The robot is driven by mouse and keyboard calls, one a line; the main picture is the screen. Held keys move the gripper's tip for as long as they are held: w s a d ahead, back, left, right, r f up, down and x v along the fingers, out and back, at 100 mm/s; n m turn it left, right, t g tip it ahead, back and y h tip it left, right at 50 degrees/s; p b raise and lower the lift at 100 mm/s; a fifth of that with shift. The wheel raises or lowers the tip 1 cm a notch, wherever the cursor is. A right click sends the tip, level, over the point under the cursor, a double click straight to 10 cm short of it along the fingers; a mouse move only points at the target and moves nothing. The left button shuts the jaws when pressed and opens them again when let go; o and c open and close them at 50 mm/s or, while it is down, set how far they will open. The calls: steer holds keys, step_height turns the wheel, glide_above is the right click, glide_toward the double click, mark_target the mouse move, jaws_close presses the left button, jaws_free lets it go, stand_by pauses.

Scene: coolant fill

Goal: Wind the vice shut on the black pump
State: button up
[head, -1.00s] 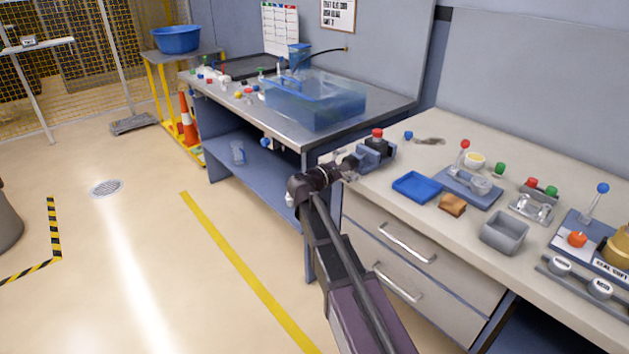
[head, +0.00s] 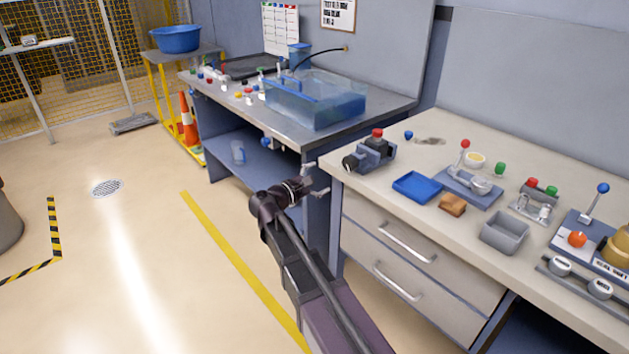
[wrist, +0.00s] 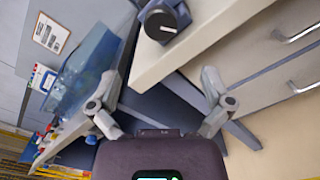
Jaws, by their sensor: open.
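The blue-grey vice (head: 370,155) stands at the left front corner of the right bench. The black pump (head: 378,142) with a red cap sits upright in the vice; whether the jaws press on it I cannot tell. The vice's round black knob (head: 349,163) faces out over the bench's left edge, and it also shows at the top of the wrist view (wrist: 160,25). My gripper (head: 318,180) is open and empty, below and left of the knob, apart from it. In the wrist view its two fingers (wrist: 160,100) are spread wide.
A blue tray (head: 416,187), a brown sponge (head: 452,204) and a grey bin (head: 504,232) lie on the right bench. A clear coolant tank (head: 315,100) stands on the left bench. The floor left of my arm is open.

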mark_target(347, 165)
steer(key=shift+v, duration=1)
steer(key=shift+w+a+f+m, duration=0.1)
steer(key=shift+f+m, duration=0.05)
steer(key=shift+m, duration=0.35)
steer(key=shift+w, duration=0.1)
steer(key=shift+x, duration=6.85)
steer(key=c, duration=1.1)
